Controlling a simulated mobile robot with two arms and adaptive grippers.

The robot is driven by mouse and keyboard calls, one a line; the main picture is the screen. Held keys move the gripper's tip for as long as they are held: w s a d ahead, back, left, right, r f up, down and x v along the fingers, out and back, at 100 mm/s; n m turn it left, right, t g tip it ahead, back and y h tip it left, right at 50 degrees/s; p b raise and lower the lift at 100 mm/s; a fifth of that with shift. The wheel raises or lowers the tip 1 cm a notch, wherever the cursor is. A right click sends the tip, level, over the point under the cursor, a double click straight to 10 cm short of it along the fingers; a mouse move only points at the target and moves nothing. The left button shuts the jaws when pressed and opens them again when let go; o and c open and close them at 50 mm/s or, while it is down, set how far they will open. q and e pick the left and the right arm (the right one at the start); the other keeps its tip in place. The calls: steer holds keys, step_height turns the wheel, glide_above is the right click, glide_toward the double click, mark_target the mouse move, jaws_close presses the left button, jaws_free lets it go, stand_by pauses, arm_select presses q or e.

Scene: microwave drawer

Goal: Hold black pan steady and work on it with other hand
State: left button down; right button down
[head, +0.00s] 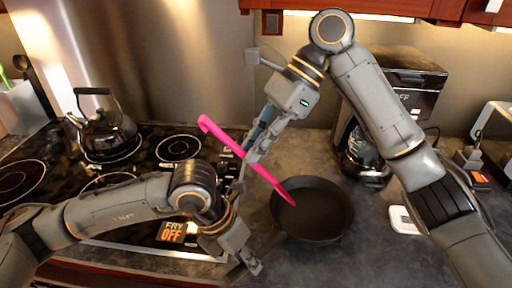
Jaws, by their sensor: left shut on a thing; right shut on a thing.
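The black pan (322,213) sits on the dark counter, right of the stove. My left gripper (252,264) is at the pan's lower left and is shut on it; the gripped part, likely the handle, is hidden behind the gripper. My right gripper (253,150) is above and left of the pan, shut on a long pink utensil (224,136). The utensil slants down to the right. Its lower end is over the pan's left inner side; I cannot tell whether it touches the pan.
A black kettle (104,132) stands on the stovetop (150,152) at the left. A coffee maker (402,82) with a glass pot stands behind the pan. A white item (405,220) lies at the right, and a toaster-like appliance (494,130) stands at the far right.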

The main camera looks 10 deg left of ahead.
arm_select(q)
steer(key=c, duration=1.1)
jaws_free()
steer(key=v, duration=1.2)
steer(key=shift+d, duration=0.1)
